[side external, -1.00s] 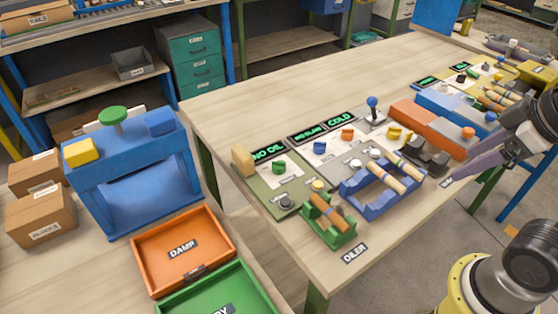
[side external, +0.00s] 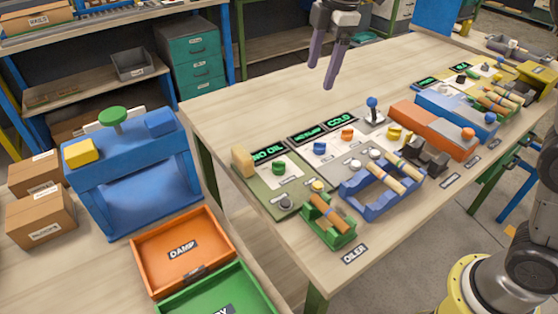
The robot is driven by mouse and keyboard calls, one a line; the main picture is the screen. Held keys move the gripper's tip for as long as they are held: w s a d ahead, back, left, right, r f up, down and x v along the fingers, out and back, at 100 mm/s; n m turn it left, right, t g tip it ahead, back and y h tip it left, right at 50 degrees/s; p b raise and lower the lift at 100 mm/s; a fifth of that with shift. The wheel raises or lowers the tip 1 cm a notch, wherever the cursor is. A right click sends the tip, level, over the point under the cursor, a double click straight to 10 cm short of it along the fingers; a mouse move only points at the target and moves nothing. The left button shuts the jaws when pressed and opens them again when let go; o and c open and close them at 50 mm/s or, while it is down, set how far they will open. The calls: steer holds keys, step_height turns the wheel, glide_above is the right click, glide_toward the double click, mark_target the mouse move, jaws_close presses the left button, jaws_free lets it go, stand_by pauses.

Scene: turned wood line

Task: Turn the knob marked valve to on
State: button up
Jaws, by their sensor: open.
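Several coloured knobs sit on the panels of the long wooden table: a green knob (side external: 278,168) on the green oiler panel, a blue knob (side external: 320,148), an orange knob (side external: 347,133) and a yellow knob (side external: 394,134). Their small markings are too small to read, so I cannot tell which is marked valve or where it points. Displays behind them read "NO OIL" (side external: 268,153) and "COLD" (side external: 339,120); the middle one (side external: 308,135) is hard to read. My gripper (side external: 321,76) is open and empty, pointing down above the table, behind the displays and apart from every knob.
A blue rack (side external: 352,200) and a green rack (side external: 343,238) hold wooden pieces at the table's front. A blue-knobbed lever (side external: 372,104) stands right of the displays. An orange block (side external: 430,128) lies further right. The tabletop behind the displays is clear.

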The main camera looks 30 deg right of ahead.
steer(key=w+a+f+g, duration=0.1)
steer(key=w+a+f, duration=0.25)
steer(key=f, duration=0.25)
steer(key=n+g, duration=0.1)
glide_above(279, 162)
step_height(279, 162, down, 7)
step_height(279, 162, down, 13)
steer(key=shift+f, duration=0.1)
jaws_close()
